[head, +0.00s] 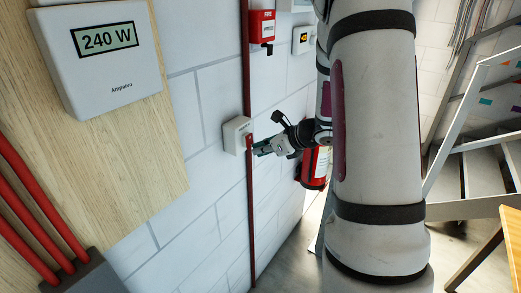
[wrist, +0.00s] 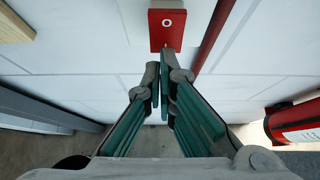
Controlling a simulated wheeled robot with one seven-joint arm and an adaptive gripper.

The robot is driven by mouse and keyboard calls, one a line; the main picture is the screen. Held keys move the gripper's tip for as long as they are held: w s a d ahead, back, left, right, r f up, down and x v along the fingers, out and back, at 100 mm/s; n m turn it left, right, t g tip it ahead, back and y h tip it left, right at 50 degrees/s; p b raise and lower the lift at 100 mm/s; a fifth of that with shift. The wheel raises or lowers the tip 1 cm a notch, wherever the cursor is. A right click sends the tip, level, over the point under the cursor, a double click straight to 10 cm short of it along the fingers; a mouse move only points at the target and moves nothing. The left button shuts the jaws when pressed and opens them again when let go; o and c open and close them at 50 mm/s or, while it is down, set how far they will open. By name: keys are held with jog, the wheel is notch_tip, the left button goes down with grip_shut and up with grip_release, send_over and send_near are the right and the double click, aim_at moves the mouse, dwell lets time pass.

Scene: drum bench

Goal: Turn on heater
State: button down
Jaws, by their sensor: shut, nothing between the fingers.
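A small white wall box (head: 236,134) is on the tiled wall in the head view. My gripper (head: 256,148) is right in front of it, with its fingertips by the box's front. In the wrist view a red plate (wrist: 168,22) with a white ring mark is at the top. My gripper (wrist: 160,72) is shut and empty, its fingertips just below the plate's lower edge. I cannot tell whether they touch it. A white meter (head: 105,55) labelled Ampelvo reads 240 W. No heater is recognisable in either view.
A red vertical pipe (head: 249,205) runs beside the wall box. A red fire extinguisher (head: 314,168) stands behind my arm. A red call box (head: 262,25) is higher on the wall. Metal steps (head: 478,175) are at the right. Red pipes (head: 35,215) are at lower left.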

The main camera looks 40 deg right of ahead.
jog(key=shift+w, duration=0.1)
jog(key=shift+w+a+f+b, duration=0.15)
jog(key=shift+w+b, duration=0.1)
jog(key=shift+b, duration=0.25)
jog(key=shift+r+p, duration=0.4)
jog(key=shift+r, duration=0.5)
